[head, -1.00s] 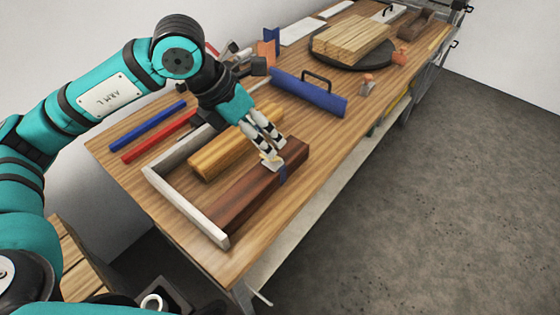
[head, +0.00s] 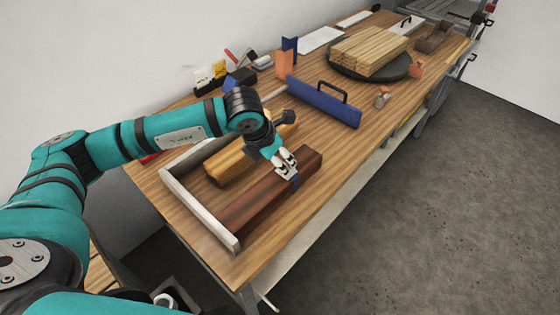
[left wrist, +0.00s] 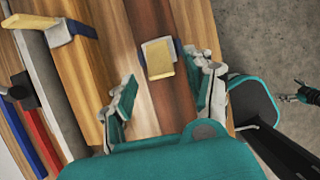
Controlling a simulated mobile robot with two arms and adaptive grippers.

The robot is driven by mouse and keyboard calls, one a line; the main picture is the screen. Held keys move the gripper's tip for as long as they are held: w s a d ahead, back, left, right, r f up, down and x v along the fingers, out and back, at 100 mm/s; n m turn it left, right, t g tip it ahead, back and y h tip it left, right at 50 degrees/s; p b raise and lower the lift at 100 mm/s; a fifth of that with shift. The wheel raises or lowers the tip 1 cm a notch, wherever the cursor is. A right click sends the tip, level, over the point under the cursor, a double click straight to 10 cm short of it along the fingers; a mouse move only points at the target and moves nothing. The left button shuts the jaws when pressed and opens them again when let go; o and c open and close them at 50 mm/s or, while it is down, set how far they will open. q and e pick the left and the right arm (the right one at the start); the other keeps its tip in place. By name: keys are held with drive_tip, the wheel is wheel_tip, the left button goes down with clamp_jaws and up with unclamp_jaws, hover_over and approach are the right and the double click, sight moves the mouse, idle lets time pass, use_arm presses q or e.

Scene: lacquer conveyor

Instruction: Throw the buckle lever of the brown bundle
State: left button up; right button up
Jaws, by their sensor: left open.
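The brown bundle (head: 248,208) lies lengthwise on the bench, beside a pale frame. Its dark blue strap (head: 296,181) shows close to my left gripper (head: 287,168). In the left wrist view, the bundle (left wrist: 150,105) carries a grey buckle with a yellowish lever plate (left wrist: 160,60). My left gripper (left wrist: 164,92) is open there, its fingers apart on either side of the bundle's width, with the buckle ahead of the gap. I cannot tell whether a finger touches the bundle. What looks like my right gripper (left wrist: 298,93) is small at the wrist view's right edge.
A yellow bundle (head: 224,170) lies parallel to the brown one, inside the pale L-shaped frame (head: 195,205). A blue block with a black handle (head: 322,103) and a round dark turntable (head: 345,73) with planks stand farther back. The bench's front edge is close.

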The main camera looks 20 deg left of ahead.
use_arm(q)
drive_tip(key=shift+x, duration=1.65)
